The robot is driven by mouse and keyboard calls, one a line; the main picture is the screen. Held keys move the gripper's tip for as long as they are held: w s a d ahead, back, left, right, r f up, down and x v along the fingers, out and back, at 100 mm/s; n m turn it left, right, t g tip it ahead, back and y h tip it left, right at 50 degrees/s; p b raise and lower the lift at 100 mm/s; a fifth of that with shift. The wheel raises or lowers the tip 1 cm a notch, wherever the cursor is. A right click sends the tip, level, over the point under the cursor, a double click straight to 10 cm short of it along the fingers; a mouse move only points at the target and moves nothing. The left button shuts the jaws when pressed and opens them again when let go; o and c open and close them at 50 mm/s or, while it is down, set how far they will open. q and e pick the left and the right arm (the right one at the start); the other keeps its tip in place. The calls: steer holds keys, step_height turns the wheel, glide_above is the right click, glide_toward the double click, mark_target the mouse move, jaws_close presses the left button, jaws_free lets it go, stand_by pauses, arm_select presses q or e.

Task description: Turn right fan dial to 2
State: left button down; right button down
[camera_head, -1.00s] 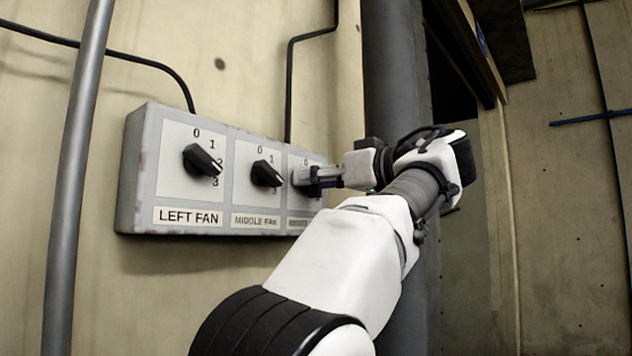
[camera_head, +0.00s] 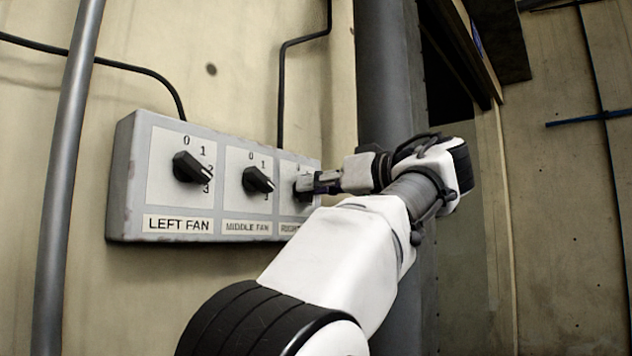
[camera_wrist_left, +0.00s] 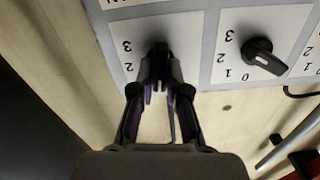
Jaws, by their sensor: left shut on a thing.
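The right fan dial (camera_head: 298,187) is a black knob on the right end of the grey control box. My left gripper (camera_head: 306,184) reaches it from the right and is shut on it. The wrist view also shows the left gripper (camera_wrist_left: 158,68) closed around the dark dial (camera_wrist_left: 157,47), upside down, with the printed 3 and 2 to the left of it. The fingers hide most of the dial, so I cannot tell where its pointer stands. My right gripper is in neither view.
The grey control box (camera_head: 122,190) on the wall also bears the left fan dial (camera_head: 192,168) and the middle fan dial (camera_head: 257,180). The middle dial is close beside my fingers. A thick grey pipe (camera_head: 385,70) stands right of the box, and a thinner pipe (camera_head: 68,180) stands left.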

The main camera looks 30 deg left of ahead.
arm_select(q)
steer(key=shift+w+m+p, duration=0.15)
steer(key=shift+m+p, duration=3.4)
steer(key=shift+m, duration=3.35)
steer(key=c, duration=1.2)
jaws_free()
steer(key=shift+a, duration=0.1)
steer(key=shift+o, duration=0.2)
steer(key=shift+a+f, duration=0.1)
